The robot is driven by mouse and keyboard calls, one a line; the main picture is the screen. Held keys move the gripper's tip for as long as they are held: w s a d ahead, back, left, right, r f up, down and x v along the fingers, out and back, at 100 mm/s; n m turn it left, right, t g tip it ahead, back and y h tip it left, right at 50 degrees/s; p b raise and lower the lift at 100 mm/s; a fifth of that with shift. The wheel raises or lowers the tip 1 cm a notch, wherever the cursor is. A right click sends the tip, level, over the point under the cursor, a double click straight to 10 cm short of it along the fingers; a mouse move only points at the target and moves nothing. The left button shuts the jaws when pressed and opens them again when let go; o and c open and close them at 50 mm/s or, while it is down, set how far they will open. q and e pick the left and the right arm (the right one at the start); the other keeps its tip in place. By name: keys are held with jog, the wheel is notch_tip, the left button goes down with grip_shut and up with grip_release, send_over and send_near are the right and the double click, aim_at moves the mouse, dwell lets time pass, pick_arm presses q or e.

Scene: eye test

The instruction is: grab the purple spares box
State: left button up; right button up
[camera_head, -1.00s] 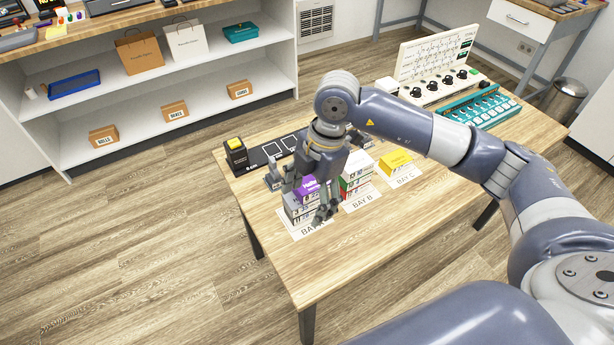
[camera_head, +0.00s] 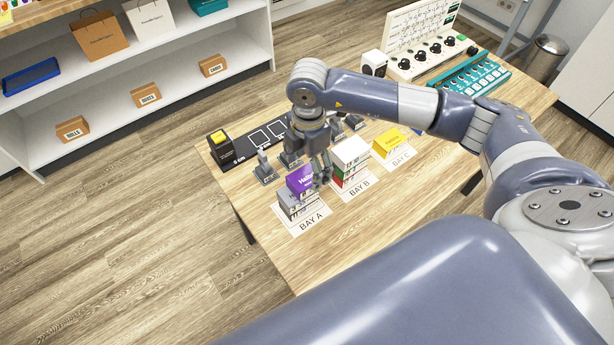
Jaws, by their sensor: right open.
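The purple box (camera_head: 299,180) lies on top of the stack of grey-and-white boxes (camera_head: 297,205) at the BAY A card. My right gripper (camera_head: 320,174) points down, open, just right of and behind the purple box, between this stack and the BAY B stack. Its fingers are not around the purple box. I cannot tell whether they touch a box. My left gripper is not in view.
The BAY B stack (camera_head: 350,162) with a white box on top stands close to my gripper's right. A yellow box (camera_head: 390,142) lies at BAY C. Small grey stands (camera_head: 265,169) and a black board (camera_head: 254,141) are behind. The table's front is clear.

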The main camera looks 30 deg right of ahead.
aim_at(307, 175)
notch_tip(307, 175, down, 4)
jog(key=shift+a+r+p, duration=0.1)
jog(key=shift+r+p, duration=0.05)
jog(key=shift+p, duration=0.5)
jog(key=shift+f, duration=0.35)
jog(key=shift+w, duration=0.1)
jog(key=shift+c, duration=0.5)
jog(key=c, duration=1.1)
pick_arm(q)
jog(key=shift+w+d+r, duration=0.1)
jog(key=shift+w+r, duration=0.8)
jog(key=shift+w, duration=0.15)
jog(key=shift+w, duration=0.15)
pick_arm(e)
jog(key=shift+r, duration=0.1)
